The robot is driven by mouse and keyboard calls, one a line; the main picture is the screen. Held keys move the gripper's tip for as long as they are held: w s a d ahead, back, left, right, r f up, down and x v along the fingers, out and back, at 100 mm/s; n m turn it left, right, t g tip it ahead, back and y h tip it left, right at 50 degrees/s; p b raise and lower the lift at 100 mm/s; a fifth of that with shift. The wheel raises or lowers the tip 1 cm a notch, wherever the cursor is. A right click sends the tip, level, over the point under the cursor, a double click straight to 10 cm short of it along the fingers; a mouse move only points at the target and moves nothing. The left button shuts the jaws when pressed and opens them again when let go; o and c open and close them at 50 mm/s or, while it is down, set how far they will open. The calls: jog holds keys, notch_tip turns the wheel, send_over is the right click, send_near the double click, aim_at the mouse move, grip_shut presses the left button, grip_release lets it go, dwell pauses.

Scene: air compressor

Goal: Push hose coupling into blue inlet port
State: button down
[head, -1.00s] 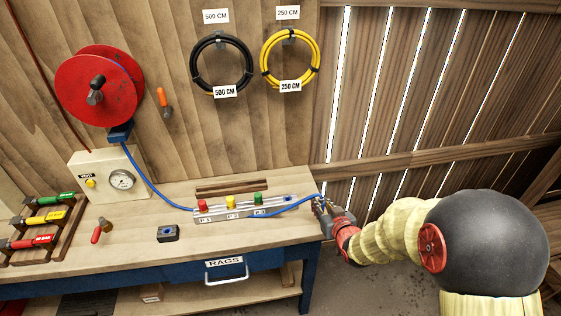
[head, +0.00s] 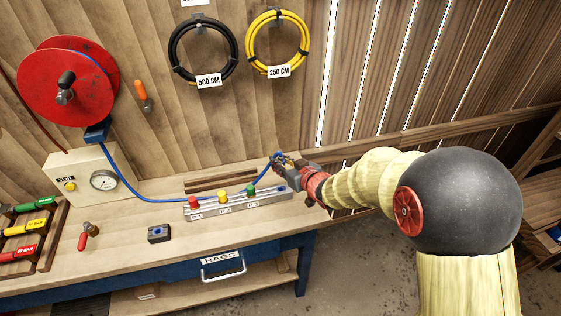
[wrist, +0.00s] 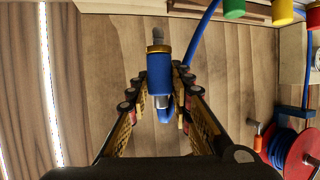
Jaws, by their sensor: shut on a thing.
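My gripper (head: 284,164) is shut on the hose coupling, above and behind the right end of the valve manifold (head: 270,197) in the head view. In the wrist view the hose coupling (wrist: 158,72) is a blue sleeve with a brass collar and grey tip, between the fingers of my gripper (wrist: 160,88). The blue hose (head: 140,196) runs from the reel along the bench, behind the manifold and up to my gripper. The manifold carries red, yellow and green knobs. A small bluish spot shows at its right end; I cannot tell whether it is the inlet port.
A dark block with a blue top (head: 159,233) sits on the bench (head: 120,260). The red reel (head: 45,85) and gauge box (head: 95,180) stand at left. Black (head: 175,50) and yellow (head: 249,45) hose coils hang on the back wall. The bench front is mostly clear.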

jog(key=shift+f+b, duration=2)
jog(key=shift+f, duration=0.85)
jog(key=shift+f+b, duration=1.05)
jog(key=shift+f, duration=0.55)
jog(key=c, duration=1.6)
grip_release()
jog(key=shift+o, duration=0.5)
jog(key=v, duration=1.2)
jog(key=shift+s, duration=0.1)
